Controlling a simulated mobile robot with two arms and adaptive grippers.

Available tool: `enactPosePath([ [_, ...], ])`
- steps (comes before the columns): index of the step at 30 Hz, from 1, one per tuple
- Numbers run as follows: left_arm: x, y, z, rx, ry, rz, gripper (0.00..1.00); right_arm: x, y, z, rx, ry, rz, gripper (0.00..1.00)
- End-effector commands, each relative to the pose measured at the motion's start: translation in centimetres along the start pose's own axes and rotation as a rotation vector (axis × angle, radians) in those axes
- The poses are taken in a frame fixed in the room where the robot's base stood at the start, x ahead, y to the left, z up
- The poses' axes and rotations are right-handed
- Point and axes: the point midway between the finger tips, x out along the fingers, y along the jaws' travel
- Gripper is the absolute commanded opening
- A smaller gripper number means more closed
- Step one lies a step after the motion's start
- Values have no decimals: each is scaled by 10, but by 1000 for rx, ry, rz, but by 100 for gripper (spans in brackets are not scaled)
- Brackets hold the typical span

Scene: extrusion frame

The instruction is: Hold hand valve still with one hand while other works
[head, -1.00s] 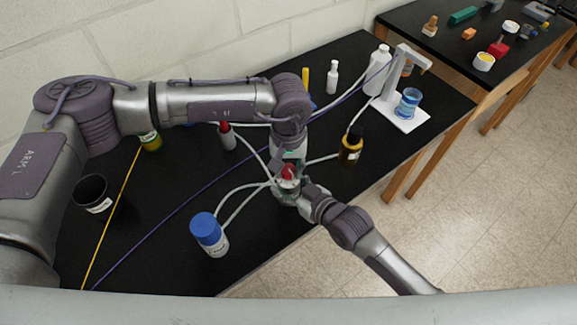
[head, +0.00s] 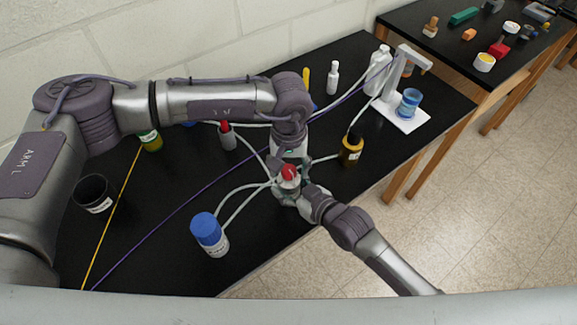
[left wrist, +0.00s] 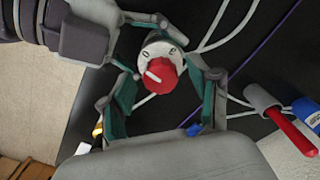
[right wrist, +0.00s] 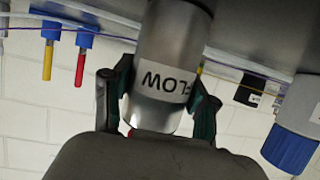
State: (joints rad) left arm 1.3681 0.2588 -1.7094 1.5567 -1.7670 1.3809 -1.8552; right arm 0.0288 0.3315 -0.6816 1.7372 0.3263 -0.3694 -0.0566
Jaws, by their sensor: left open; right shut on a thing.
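The hand valve is a metal cylinder with a red knob (head: 289,170) on top, near the table's front edge. In the right wrist view its body (right wrist: 168,50) carries a label reading FLOW. My right gripper (right wrist: 160,105) is shut on this body, with one finger on each side; in the head view it comes in from the lower right. My left gripper (left wrist: 163,85) is open above the valve, its fingers spread on either side of the red knob (left wrist: 158,76), with gaps visible. A white pointer line marks the knob. In the head view my left wrist partly covers the area behind the valve.
White tubes run from the valve to a blue-capped bottle (head: 209,234) and an amber bottle (head: 351,149). A black cup (head: 96,193) stands left. Yellow and purple cables cross the table. A white stand (head: 405,115) holds blue labware.

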Motion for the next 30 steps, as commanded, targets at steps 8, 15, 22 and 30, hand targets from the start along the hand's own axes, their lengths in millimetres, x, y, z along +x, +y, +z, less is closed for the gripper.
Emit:
enactPosePath([
  [8,-51,0,-1,0,5,2,62,0,0,2,1,-4,-1,18],
  [15,-97,0,-1,-1,4,0,62,0,0,2,1,-4,-1,18],
  [22,-116,-1,-1,-1,2,-1,62,0,0,2,1,-4,-1,18],
  [30,-117,-1,-1,-1,2,-1,62,0,0,1,1,-3,-1,18],
])
